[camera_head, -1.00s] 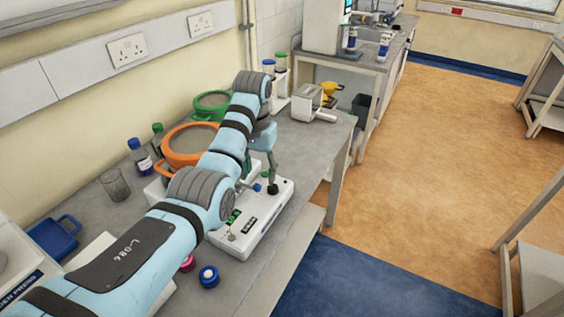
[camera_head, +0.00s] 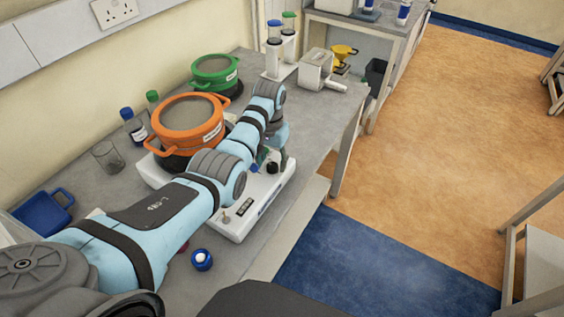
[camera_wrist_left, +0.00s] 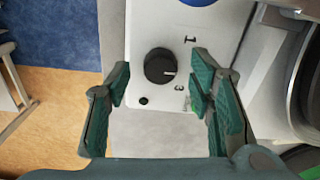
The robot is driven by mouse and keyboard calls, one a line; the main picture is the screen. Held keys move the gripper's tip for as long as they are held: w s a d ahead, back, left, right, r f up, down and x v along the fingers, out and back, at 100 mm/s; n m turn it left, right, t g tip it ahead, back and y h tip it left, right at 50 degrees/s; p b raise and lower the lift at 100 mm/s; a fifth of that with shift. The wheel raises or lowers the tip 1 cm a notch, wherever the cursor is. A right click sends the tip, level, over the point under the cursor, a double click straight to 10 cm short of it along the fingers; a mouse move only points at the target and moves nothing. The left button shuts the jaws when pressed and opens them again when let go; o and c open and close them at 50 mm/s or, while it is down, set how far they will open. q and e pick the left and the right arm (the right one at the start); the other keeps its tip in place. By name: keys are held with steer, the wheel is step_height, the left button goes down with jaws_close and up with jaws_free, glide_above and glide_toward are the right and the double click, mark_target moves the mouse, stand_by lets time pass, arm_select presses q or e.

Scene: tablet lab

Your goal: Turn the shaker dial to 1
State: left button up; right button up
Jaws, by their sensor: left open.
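The white shaker base (camera_head: 243,228) stands on the grey bench. Its black dial (camera_head: 272,168) is at the far front end, beside a blue knob (camera_head: 253,168). In the left wrist view the dial (camera_wrist_left: 159,65) has a white pointer line facing right, between the printed 1 (camera_wrist_left: 190,40) and 3 (camera_wrist_left: 179,87). My left gripper (camera_head: 277,158) is open over that end. In the left wrist view its green-padded fingers (camera_wrist_left: 160,75) frame the dial, one on each side, apart from it. Any mark between 1 and 3 is hidden or not visible. My right gripper is not in view.
An orange-rimmed pan (camera_head: 190,117) and a green-rimmed pan (camera_head: 215,70) stand behind my arm. Bottles (camera_head: 134,127), a glass beaker (camera_head: 107,157) and a blue tray (camera_head: 42,212) are at left. A blue-and-white cap (camera_head: 202,260) lies near the bench front.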

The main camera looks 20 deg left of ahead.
arm_select(q)
steer(key=shift+w+f, duration=0.3)
steer(key=shift+f, duration=0.35)
steer(key=shift+w+f, duration=0.1)
steer(key=shift+f, duration=0.1)
steer(key=shift+s+r, duration=0.1)
steer(key=shift+s, duration=0.1)
steer(key=shift+s+r, duration=0.1)
steer(key=shift+s, duration=0.05)
steer(key=c, duration=0.3)
steer(key=shift+s, duration=0.1)
steer(key=c, duration=0.3)
jaws_close()
steer(key=shift+r, duration=0.1)
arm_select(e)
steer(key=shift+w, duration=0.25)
